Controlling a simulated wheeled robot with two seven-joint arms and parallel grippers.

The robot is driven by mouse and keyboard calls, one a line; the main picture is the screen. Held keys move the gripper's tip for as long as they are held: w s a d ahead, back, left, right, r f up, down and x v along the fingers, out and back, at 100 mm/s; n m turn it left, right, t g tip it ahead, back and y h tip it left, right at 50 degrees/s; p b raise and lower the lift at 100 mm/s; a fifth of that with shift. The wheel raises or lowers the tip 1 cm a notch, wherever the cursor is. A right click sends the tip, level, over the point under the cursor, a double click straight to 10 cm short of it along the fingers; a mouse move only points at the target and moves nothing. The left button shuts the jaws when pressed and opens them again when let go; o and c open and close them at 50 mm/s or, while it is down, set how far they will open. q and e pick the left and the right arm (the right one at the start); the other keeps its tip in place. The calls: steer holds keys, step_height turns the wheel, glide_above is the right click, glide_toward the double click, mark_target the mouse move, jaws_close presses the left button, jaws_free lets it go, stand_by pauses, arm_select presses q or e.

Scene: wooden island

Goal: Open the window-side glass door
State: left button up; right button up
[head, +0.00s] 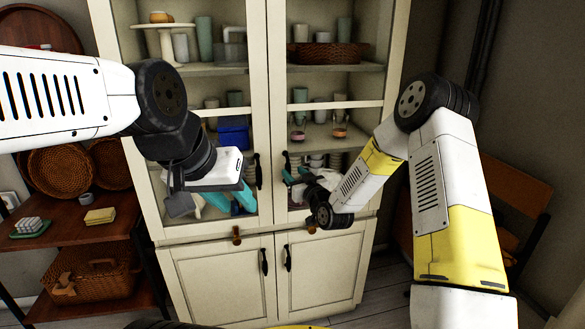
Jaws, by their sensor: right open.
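A cream cabinet (214,239) has two upper glass doors, and both look shut. The left glass door has a dark handle (258,171) on its right edge. The right glass door (278,60) has its handle on its left edge, partly hidden by my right gripper. No window is in view, so I cannot tell which door is the window-side one. My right gripper (293,176) is open, with teal fingers close to the right door's handle; contact is unclear. My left gripper (232,198) is in front of the left glass door, left of its handle; its jaw opening is unclear.
Cups and baskets stand on the shelves behind the glass. Lower cabinet doors have dark handles (265,261). A shelf rack with a wicker basket (95,277) stands at left. A wooden chair (516,187) is at right, behind my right arm.

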mark_target(289, 168)
steer(key=x, duration=0.5)
steer(key=shift+w+a, duration=0.2)
jaws_close()
stand_by(1.2)
